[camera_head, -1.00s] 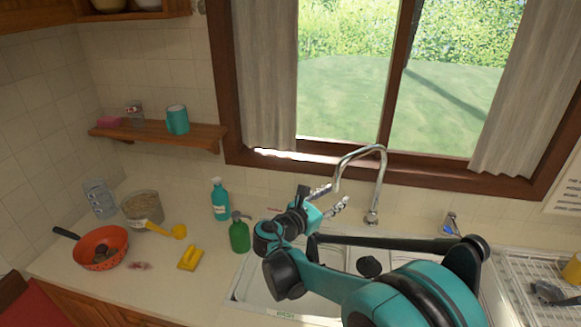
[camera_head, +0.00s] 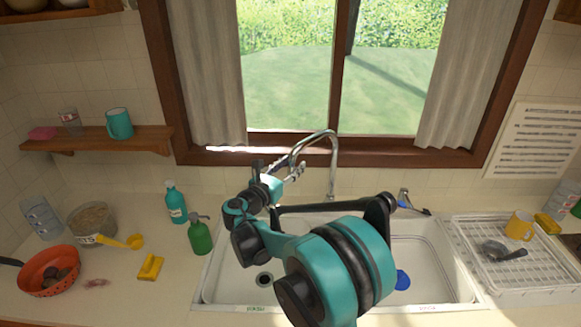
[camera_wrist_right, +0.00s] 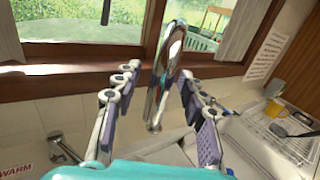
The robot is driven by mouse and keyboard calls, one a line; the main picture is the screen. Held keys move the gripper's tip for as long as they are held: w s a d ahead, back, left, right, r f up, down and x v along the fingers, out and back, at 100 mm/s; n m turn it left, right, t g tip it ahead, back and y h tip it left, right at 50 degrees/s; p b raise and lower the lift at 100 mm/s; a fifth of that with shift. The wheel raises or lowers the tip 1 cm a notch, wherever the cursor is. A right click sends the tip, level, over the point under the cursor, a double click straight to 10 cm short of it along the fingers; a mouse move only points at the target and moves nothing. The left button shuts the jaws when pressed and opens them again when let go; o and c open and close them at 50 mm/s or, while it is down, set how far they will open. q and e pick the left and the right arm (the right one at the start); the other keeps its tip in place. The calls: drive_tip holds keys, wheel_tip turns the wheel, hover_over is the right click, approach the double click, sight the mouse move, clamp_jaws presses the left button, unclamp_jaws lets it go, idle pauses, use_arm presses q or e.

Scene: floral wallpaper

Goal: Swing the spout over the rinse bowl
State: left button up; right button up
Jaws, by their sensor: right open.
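The chrome faucet spout (camera_head: 326,134) arches up behind the sink (camera_head: 205,290), and its outlet end curves down to the left beside my right gripper (camera_head: 280,169). In the right wrist view the spout (camera_wrist_right: 163,75) stands between the spread fingers of my right gripper (camera_wrist_right: 158,73); I cannot tell whether it touches them. The gripper is open. The sink has a left bowl (camera_head: 238,277) and a right bowl (camera_head: 432,265). Small labels (camera_head: 255,309) on the front rim are too small to read, so I cannot tell which is the rinse bowl. My left gripper is out of view.
A green soap bottle (camera_head: 200,238) and a teal bottle (camera_head: 176,203) stand left of the sink. A blue item (camera_head: 402,280) is in the right bowl. A dish rack (camera_head: 472,262) with a yellow mug (camera_head: 519,226) stands to the right. A lever (camera_wrist_right: 65,148) shows in the wrist view.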

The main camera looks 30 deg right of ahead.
clamp_jaws()
drive_tip(key=shift+s, duration=0.1)
